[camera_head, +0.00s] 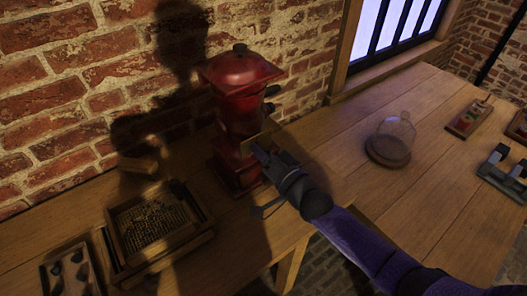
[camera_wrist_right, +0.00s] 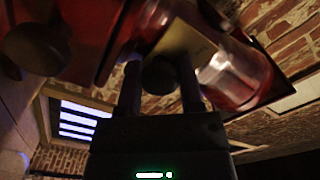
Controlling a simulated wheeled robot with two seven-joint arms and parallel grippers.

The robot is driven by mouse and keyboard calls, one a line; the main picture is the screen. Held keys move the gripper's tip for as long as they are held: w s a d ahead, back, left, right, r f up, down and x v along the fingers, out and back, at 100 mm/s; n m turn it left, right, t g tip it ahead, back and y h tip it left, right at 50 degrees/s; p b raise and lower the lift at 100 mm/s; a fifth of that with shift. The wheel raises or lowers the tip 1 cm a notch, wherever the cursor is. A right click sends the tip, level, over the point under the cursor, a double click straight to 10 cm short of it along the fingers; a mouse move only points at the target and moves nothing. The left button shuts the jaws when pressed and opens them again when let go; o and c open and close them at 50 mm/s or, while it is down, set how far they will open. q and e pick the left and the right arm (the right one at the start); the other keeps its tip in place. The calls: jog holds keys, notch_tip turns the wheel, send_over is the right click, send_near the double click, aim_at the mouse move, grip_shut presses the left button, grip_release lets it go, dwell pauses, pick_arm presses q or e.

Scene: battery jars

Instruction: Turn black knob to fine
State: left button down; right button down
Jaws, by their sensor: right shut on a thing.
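A tall red mill (camera_head: 240,125) with a flared red top and a small dark cap stands upright on the wooden table by the brick wall. My right gripper (camera_head: 262,153) reaches its front side from the lower right, beside a brass-coloured plate (camera_head: 256,141). In the right wrist view a round black knob (camera_wrist_right: 160,75) sits between the two fingers of my right gripper, which is shut on it. Any setting marks by the knob cannot be read. A second dark round part (camera_wrist_right: 36,48) shows at the left of that view. My left gripper is not in view.
A wooden tray (camera_head: 118,262) with a grainy panel lies left of the mill, with another tray (camera_head: 43,277) at the lower left. A glass dome (camera_head: 398,128) on a round base stands to the right. Small devices lie at the far right. The table between is bare.

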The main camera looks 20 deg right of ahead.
jog(key=n, duration=0.2)
jog(key=shift+n+p, duration=0.3)
jog(key=shift+n, duration=0.1)
jog(key=n, duration=0.3)
jog(key=shift+p, duration=0.3)
jog(key=shift+n, duration=1.2)
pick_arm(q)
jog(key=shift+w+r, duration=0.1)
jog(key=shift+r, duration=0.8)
pick_arm(e)
jog(key=shift+n, duration=0.7)
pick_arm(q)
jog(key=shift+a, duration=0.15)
pick_arm(e)
jog(key=c, duration=0.7)
grip_release()
jog(key=shift+o, duration=0.9)
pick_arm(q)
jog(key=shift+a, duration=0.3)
